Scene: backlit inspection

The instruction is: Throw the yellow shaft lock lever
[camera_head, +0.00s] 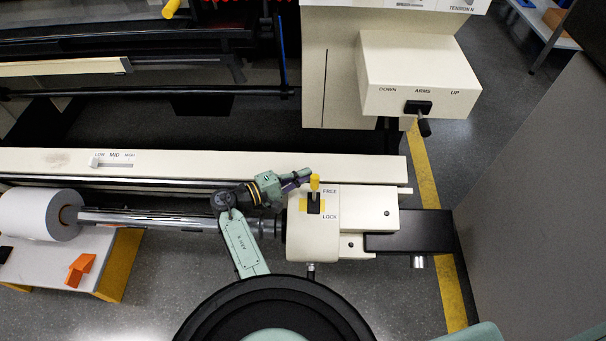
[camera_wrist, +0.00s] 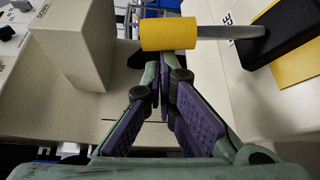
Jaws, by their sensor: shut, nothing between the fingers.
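The shaft lock lever has a yellow cylindrical knob (camera_head: 315,182) on a short stem. It stands out of a black slot with a yellow plate on the cream lock housing (camera_head: 363,212), between the labels FREE and LOCK. In the head view the knob lies toward FREE. The wrist view shows the knob (camera_wrist: 168,34) close in front, with its grey stem running right to the black base. My gripper (camera_head: 304,174) is shut and empty, just left of the knob. Its purple-padded fingertips (camera_wrist: 164,68) meet right at the knob; I cannot tell whether they touch it.
A shaft (camera_head: 150,217) with a white roll (camera_head: 40,214) runs left from the housing. A long cream rail with a slider (camera_head: 115,162) lies behind. A cream control box (camera_head: 420,80) with a black ARMS lever overhangs at the back right. A grey panel stands at right.

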